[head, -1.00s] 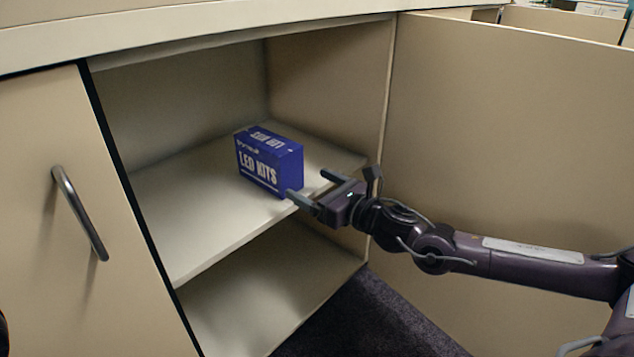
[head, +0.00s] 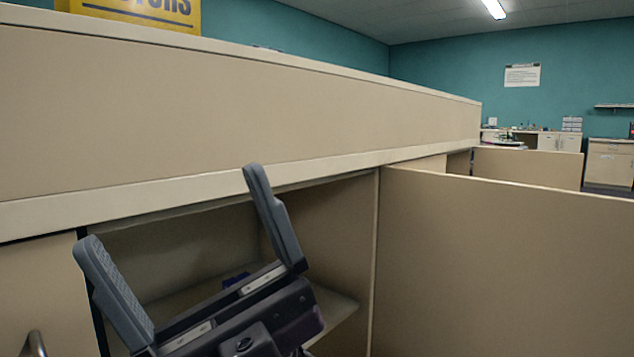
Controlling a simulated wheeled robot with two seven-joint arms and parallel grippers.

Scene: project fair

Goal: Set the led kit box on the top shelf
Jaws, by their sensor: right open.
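My right gripper (head: 170,208) is large and close to the camera, in front of the cabinet opening. Its two fingers are spread wide, with nothing between them. It is apart from the box. My left gripper is not in view.
The cabinet's open door (head: 500,270) stands at the right. A closed door with a dark handle (head: 36,343) is at lower left. A long beige panel (head: 230,110) rises above the cabinet. Counters and a teal wall lie far back right.

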